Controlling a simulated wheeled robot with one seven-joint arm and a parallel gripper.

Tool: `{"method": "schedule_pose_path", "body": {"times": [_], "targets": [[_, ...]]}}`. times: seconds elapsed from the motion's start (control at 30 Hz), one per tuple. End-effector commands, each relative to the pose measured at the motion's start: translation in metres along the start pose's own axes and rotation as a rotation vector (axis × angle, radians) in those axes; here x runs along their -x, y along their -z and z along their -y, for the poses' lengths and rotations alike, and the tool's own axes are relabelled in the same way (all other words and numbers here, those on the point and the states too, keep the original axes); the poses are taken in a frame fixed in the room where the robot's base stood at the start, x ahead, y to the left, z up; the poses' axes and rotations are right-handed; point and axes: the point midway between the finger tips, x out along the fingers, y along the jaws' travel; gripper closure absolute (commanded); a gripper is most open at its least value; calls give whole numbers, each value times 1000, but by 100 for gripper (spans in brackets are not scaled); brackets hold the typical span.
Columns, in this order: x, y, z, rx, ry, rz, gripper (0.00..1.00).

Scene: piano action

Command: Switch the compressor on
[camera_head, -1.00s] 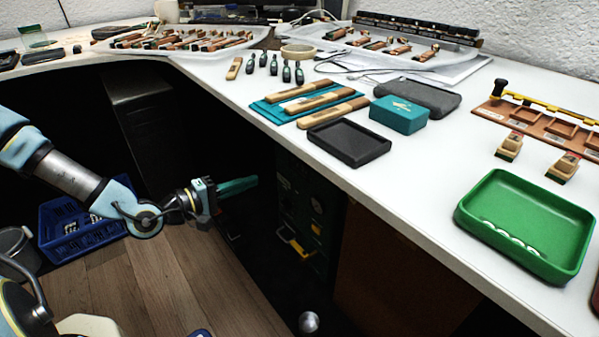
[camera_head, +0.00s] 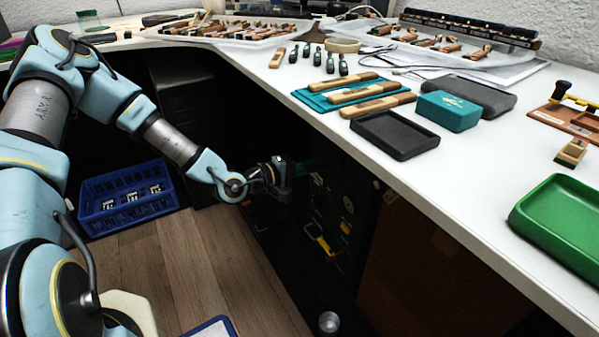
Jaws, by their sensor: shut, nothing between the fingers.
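The compressor (camera_head: 347,228) looks to be the dark green unit in the shadow under the worktop. Its front carries a pale round gauge, small light fittings and a yellow handle-like part (camera_head: 325,246). A switch cannot be made out in the dark.
The white worktop (camera_head: 470,178) overhangs the unit. On it are a black tray (camera_head: 395,136), a teal box (camera_head: 449,111) and a green tray (camera_head: 565,222). A blue crate (camera_head: 128,200) stands on the wooden floor at left. A brown panel (camera_head: 420,265) flanks the unit at right.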

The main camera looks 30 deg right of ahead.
Motion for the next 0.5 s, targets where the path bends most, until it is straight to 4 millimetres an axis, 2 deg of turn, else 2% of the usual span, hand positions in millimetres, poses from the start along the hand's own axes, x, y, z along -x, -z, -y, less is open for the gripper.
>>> {"method": "schedule_pose_path", "body": {"times": [0.1, 0.2, 0.5], "targets": [[-19, -1, 1, -1, -2, 2, 100], [-28, 0, 1, -1, -1, 1, 100], [-36, 1, 0, 0, -1, -1, 100]]}}
